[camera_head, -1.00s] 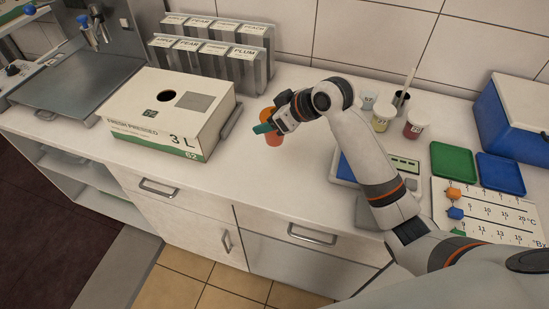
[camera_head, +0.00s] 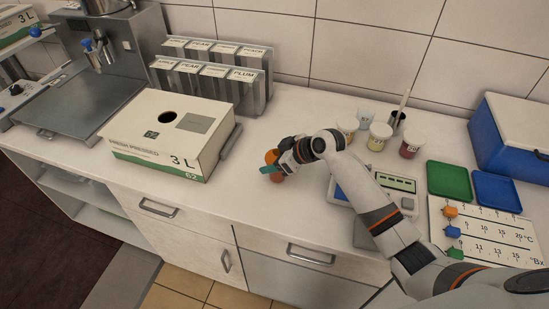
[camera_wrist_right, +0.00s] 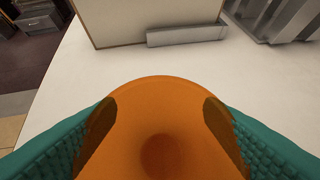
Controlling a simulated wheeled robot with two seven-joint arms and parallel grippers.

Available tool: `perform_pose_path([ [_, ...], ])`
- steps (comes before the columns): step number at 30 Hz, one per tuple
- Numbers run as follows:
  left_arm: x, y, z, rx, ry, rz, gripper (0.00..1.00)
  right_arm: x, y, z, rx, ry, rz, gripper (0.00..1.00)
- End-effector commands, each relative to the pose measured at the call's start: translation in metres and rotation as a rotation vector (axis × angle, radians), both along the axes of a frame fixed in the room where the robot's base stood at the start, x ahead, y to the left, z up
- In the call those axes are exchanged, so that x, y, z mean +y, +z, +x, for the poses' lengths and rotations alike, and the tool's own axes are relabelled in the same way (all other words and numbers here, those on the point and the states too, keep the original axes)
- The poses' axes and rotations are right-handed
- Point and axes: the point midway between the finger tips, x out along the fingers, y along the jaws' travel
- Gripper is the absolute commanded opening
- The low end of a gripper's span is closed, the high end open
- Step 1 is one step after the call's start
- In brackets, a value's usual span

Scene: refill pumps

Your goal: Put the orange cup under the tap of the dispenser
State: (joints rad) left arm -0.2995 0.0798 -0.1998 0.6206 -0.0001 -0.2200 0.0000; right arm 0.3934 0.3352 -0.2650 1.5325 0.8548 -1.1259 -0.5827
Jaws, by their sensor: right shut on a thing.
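The orange cup (camera_head: 271,157) is in my right gripper (camera_head: 273,169), over the counter to the right of the juice box. In the right wrist view the cup (camera_wrist_right: 160,120) fills the space between the two teal fingers, which press on its sides. Its lower part is partly hidden by the gripper in the head view, and I cannot tell if it touches the counter. My left gripper is not in view.
The white juice box (camera_head: 150,140) stands between cup and dispenser. Labelled steel bins (camera_head: 215,85) stand behind it.

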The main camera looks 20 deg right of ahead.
Motion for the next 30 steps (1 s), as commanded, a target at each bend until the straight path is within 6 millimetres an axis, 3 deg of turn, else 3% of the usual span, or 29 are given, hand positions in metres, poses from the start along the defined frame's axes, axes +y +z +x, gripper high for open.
perform_pose_path([
  [8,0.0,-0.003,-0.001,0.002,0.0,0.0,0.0,0.0,-0.003,0.0,-0.001,0.0,-0.001,0.39],
  [9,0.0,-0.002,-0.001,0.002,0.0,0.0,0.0,0.0,-0.002,0.0,-0.002,0.0,0.0,0.65],
  [13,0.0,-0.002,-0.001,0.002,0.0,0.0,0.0,0.0,-0.002,0.0,-0.002,0.0,0.0,0.83],
  [24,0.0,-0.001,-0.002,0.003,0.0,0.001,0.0,-0.003,0.003,-0.001,-0.001,-0.001,-0.001,0.83],
  [30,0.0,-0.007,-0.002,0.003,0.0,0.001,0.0,-0.021,0.025,-0.019,-0.004,0.0,-0.004,0.83],
])
